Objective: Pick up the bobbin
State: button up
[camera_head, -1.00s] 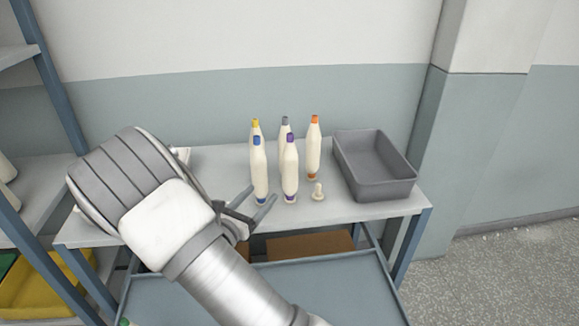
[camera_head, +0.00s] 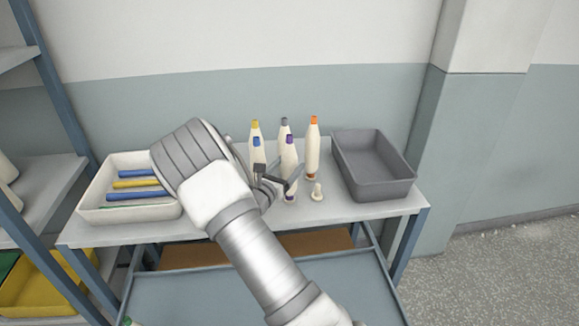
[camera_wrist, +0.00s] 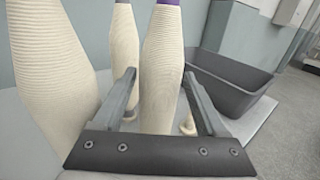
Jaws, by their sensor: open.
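Several cream yarn-wound bobbins stand upright in a group on the table. The purple-topped bobbin (camera_head: 290,153) is at the front right, with the blue-topped bobbin (camera_head: 258,150) to its left. Behind are the yellow-topped (camera_head: 255,127), grey-topped (camera_head: 284,126) and orange-topped (camera_head: 313,148) bobbins. My gripper (camera_head: 278,172) is open and low in front of the purple-topped bobbin. In the wrist view that bobbin (camera_wrist: 160,60) shows between the open fingers (camera_wrist: 160,75); I cannot tell whether they touch it. A large bobbin (camera_wrist: 45,60) stands close to the left finger.
A grey bin (camera_head: 375,185) stands at the table's right end. A small cream knob-like piece (camera_head: 317,192) stands between bin and bobbins. A white tray (camera_head: 130,213) with blue and yellow rods is at left. The neighbouring bobbins stand close together.

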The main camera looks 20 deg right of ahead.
jog(key=shift+w+d, duration=0.25)
jog(key=shift+d, duration=0.05)
jog(key=shift+c, duration=0.3)
grip_shut()
jog(key=shift+r, duration=0.1)
